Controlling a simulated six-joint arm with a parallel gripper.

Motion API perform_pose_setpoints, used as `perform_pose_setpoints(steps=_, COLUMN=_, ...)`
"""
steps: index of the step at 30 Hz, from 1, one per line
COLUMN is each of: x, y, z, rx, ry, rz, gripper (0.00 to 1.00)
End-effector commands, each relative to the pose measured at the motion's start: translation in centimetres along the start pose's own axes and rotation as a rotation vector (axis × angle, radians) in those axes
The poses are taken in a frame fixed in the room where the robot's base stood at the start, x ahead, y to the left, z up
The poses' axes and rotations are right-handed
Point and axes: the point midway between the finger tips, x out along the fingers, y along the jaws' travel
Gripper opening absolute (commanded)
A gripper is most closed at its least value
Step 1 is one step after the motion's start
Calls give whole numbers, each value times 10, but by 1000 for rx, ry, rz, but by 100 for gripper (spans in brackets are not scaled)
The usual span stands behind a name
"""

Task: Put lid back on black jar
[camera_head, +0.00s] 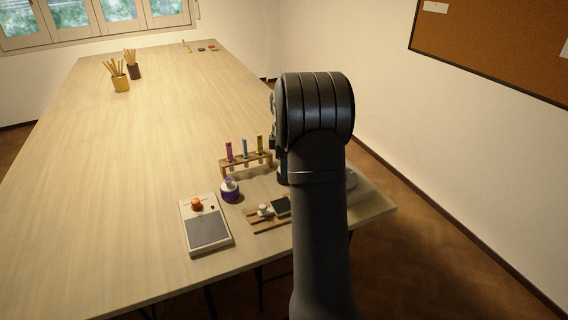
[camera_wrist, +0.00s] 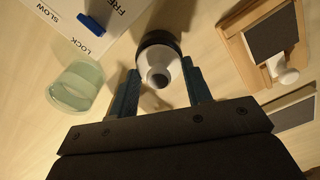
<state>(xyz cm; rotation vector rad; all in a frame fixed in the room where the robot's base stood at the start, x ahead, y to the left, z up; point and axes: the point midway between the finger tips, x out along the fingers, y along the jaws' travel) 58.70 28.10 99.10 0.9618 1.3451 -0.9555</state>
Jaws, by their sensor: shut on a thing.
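In the wrist view, my gripper (camera_wrist: 160,68) has its two blue-grey fingers on either side of a pale grey-white lid (camera_wrist: 149,57) with a round knob. It is shut on the lid. The black jar (camera_wrist: 162,36) shows as a dark curved edge just beyond the lid; most of it is hidden. I cannot tell whether the lid touches the jar or is held above it. In the head view, my arm hides my gripper, the lid and the black jar.
A greenish glass (camera_wrist: 75,87) stands left of my gripper, near a panel (camera_wrist: 72,12) with a blue slider (camera_wrist: 91,24). A wooden stand (camera_wrist: 240,53) is on the right. The table's far half is mostly clear.

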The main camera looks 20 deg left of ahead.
Motion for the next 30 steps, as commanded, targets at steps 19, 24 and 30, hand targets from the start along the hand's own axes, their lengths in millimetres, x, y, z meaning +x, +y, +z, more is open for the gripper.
perform_pose_setpoints(steps=19, x=0, y=0, z=0, rx=0, ry=0, rz=0, gripper=70)
perform_pose_setpoints(steps=24, x=0, y=0, z=0, rx=0, ry=0, rz=0, gripper=74)
perform_pose_setpoints(steps=30, x=0, y=0, z=0, rx=0, ry=0, rz=0, gripper=92)
